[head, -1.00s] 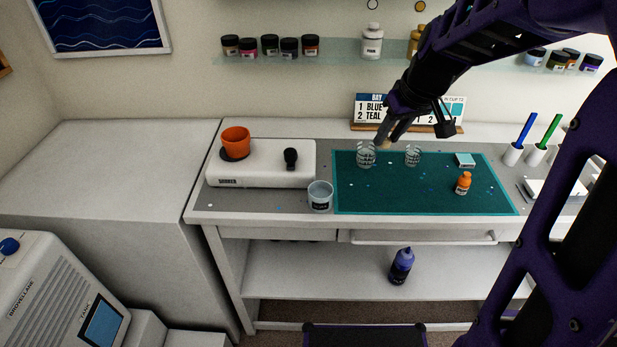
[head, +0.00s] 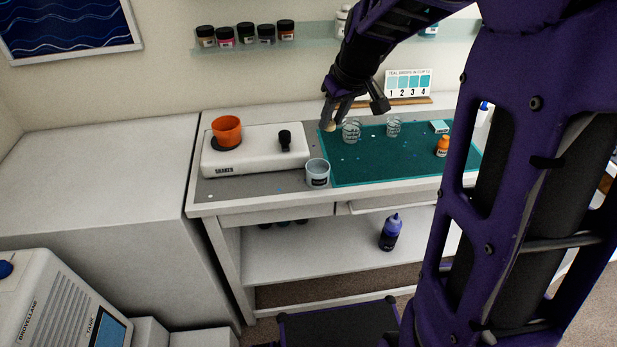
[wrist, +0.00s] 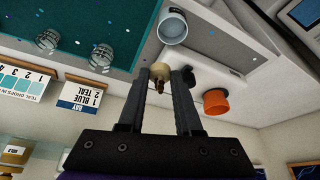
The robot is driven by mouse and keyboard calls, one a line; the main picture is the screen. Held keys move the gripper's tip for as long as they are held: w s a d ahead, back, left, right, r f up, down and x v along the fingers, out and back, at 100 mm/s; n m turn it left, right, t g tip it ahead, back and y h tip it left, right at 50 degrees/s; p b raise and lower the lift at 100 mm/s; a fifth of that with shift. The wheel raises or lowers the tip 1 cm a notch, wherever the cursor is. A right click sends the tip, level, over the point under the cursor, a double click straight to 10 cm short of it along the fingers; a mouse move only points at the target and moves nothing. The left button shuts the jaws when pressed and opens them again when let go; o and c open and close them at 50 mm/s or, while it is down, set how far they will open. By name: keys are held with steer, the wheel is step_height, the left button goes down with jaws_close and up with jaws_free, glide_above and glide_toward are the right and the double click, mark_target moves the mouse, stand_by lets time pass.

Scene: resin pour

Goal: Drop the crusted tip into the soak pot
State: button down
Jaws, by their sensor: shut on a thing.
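My gripper (head: 338,108) is above the back left part of the teal mat. It is shut on a small tan piece, the crusted tip (wrist: 159,70), which has a darker end. In the head view the tip (head: 327,126) shows as a pale spot below the fingers. The soak pot (head: 317,175), a pale grey-blue open cup with a dark label, stands upright on the bench just left of the mat. It also shows in the wrist view (wrist: 172,27), beyond the fingertips. The gripper and tip are apart from the pot.
A white shaker (head: 255,158) with an orange cup (head: 227,130) stands left of the pot. Two clear cups (head: 351,131) (head: 393,127) and an orange bottle (head: 442,146) stand on the teal mat (head: 375,170). A card stand (head: 408,84) is behind.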

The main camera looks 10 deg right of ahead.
steer(key=shift+a+f, duration=0.1)
steer(key=shift+a, duration=0.1)
steer(key=shift+f+b, duration=1.05)
steer(key=shift+f, duration=1.9)
steer(key=c, duration=0.5)
jaws_free()
